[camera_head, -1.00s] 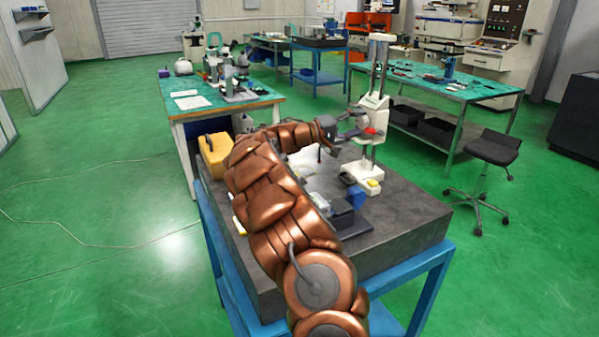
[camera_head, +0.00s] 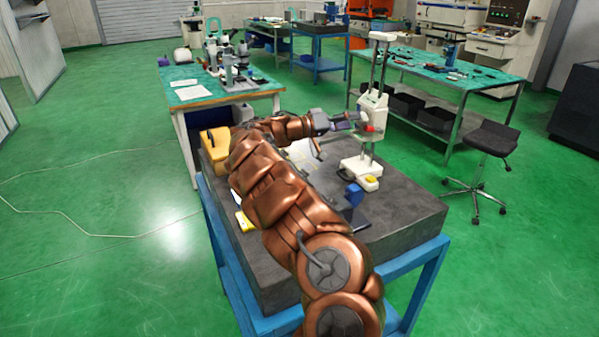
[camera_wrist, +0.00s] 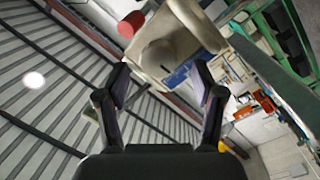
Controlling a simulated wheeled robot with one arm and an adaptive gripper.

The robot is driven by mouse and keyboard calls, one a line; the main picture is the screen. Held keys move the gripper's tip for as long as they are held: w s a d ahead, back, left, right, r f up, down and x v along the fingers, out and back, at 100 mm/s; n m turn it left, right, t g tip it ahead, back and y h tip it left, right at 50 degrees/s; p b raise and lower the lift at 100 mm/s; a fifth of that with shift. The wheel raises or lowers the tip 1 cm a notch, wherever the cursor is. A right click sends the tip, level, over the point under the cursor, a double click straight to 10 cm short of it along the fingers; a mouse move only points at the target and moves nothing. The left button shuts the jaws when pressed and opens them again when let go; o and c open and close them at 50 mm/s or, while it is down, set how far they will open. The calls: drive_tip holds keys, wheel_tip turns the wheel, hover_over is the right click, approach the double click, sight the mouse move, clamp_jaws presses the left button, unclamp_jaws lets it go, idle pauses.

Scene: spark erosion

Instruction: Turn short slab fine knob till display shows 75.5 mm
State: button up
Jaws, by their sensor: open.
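A white height gauge (camera_head: 373,110) with a tall column stands upright on the dark slab (camera_head: 400,208). In the wrist view the pale carriage (camera_wrist: 190,40) shows large, with a rounded pale knob (camera_wrist: 160,56) and a red cylinder (camera_wrist: 131,23) beyond the left finger. My gripper (camera_head: 350,121) is at the carriage's left side. In the wrist view my gripper (camera_wrist: 162,75) is open, its fingers spread to either side of the knob; I cannot tell whether they touch it. No display reading is legible.
A yellow case (camera_head: 215,150) is at the slab's left edge. A blue block (camera_head: 354,194) and a white device with a yellow top (camera_head: 371,182) lie before the gauge. A microscope table (camera_head: 225,92) stands behind, a black stool (camera_head: 489,140) right.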

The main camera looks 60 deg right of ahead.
drive_tip(key=b+v, duration=0.2)
drive_tip(key=v, duration=0.4)
drive_tip(key=s+a+r+n+y+p, duration=0.1)
drive_tip(key=s+a+r, duration=0.15)
drive_tip(key=a, duration=0.35)
drive_tip(key=s+a+r+y, duration=0.1)
drive_tip(key=a+r+y, duration=0.15)
drive_tip(key=a, duration=0.25)
drive_tip(key=s+a+f+n+t+y, duration=0.1)
drive_tip(key=a+f+n+t, duration=0.1)
drive_tip(key=a, duration=0.6)
drive_tip(key=s+a+f+n+t+y+p, duration=0.1)
drive_tip(key=s+a+f+n+t+y, duration=0.1)
drive_tip(key=a, duration=0.6)
drive_tip(key=shift+s+f+t, duration=0.2)
drive_tip(key=shift+s+t, duration=0.15)
drive_tip(key=shift+t, duration=0.25)
drive_tip(key=shift+d, duration=0.15)
drive_tip(key=w+d+m+g+h+b, duration=0.35)
drive_tip(key=d+b, duration=0.45)
drive_tip(key=d, duration=0.5)
drive_tip(key=w+d+m+g+h+b, duration=0.3)
drive_tip(key=d+b, duration=0.4)
drive_tip(key=d, duration=0.7)
drive_tip(key=shift+m+t, duration=0.55)
drive_tip(key=shift+t, duration=0.2)
drive_tip(key=shift+p+x, duration=0.45)
drive_tip(key=shift+x, duration=3.35)
